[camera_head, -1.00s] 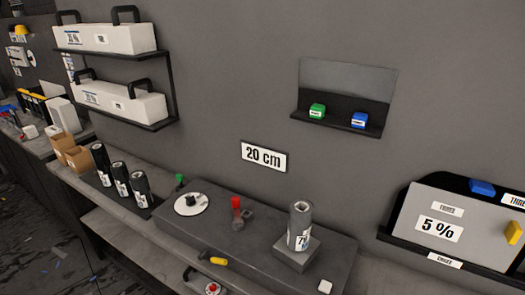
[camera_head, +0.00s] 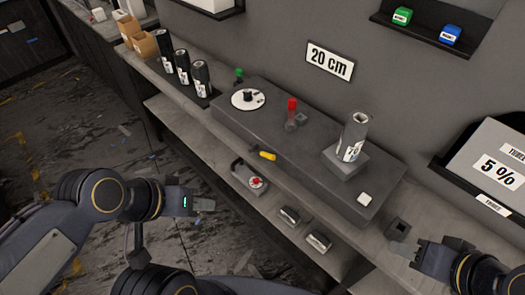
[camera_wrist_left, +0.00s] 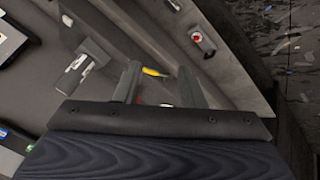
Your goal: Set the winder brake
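The winder is a long dark grey box (camera_head: 290,148) on the workbench. On it are a white dial with a black knob (camera_head: 248,98), a red-topped lever (camera_head: 292,108) standing up, and a film roll (camera_head: 352,136) on a block. A yellow-handled lever (camera_head: 266,155) juts from its front side; which lever is the brake is not labelled. My left gripper (camera_head: 204,204) is empty, in front of the bench and apart from the winder. In the left wrist view its fingers (camera_wrist_left: 158,88) are spread, with the yellow handle (camera_wrist_left: 155,73) visible beyond. My right gripper (camera_head: 412,249) is near the bench's right part; its fingers are unclear.
A white button (camera_head: 365,199) is at the winder's right end. The lower shelf holds a red-knobbed device (camera_head: 254,182) and dark blocks (camera_head: 318,240). A 5 % panel (camera_head: 494,160) stands at right.

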